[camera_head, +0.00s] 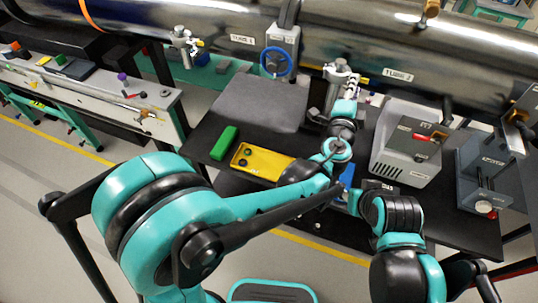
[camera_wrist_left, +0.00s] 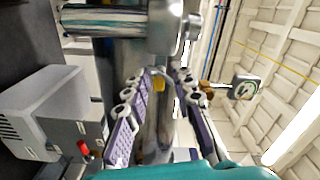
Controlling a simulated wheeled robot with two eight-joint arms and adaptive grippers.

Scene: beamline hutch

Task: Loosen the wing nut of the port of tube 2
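Tube 2 is the right part of the long shiny steel pipe (camera_head: 440,88), marked with a label (camera_head: 397,75). Its port (camera_head: 341,72) is a metal fitting with a small yellow wing nut (camera_head: 355,81) on the side. My left gripper (camera_head: 345,92) is at this port, partly hidden by its own wrist. In the left wrist view its two purple-padded fingers (camera_wrist_left: 160,95) stand apart, with the yellow wing nut (camera_wrist_left: 160,84) between their tips. I cannot tell whether they touch it. The port's flange (camera_wrist_left: 168,28) is just beyond.
Tube 1's similar port (camera_head: 184,45) and a blue handwheel valve (camera_head: 278,60) are to the left. A grey pump box (camera_head: 405,150) stands right of my left wrist.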

